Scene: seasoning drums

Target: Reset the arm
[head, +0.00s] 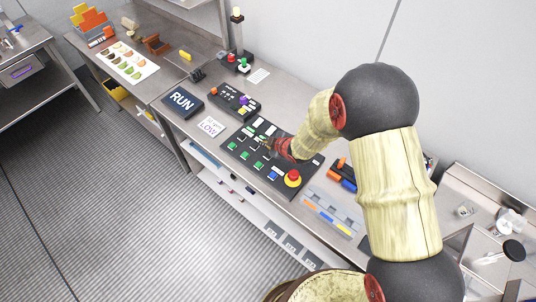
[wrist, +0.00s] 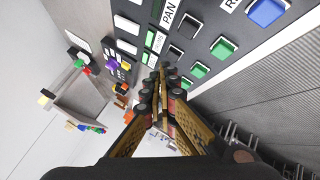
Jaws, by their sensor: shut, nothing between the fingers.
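My arm reaches from the lower right of the head view over the bench. My gripper (head: 266,143) is over the dark control panel (head: 236,153). In the wrist view my gripper (wrist: 163,70) has its two fingers drawn together at the tips, with nothing between them. The fingertips lie over or close to the panel, near its green and black buttons (wrist: 199,70). I cannot tell whether they touch it. A blue button (wrist: 266,12) shows at the upper right of the wrist view. My forearm hides part of the panel and bench in the head view.
A red mushroom button on a yellow base (head: 292,178) stands close to my wrist. A RUN sign (head: 182,101), a LOW card (head: 209,126) and a smaller button box (head: 235,101) lie to the left. A post with a lamp (head: 238,35) stands at the back. The floor in front is clear.

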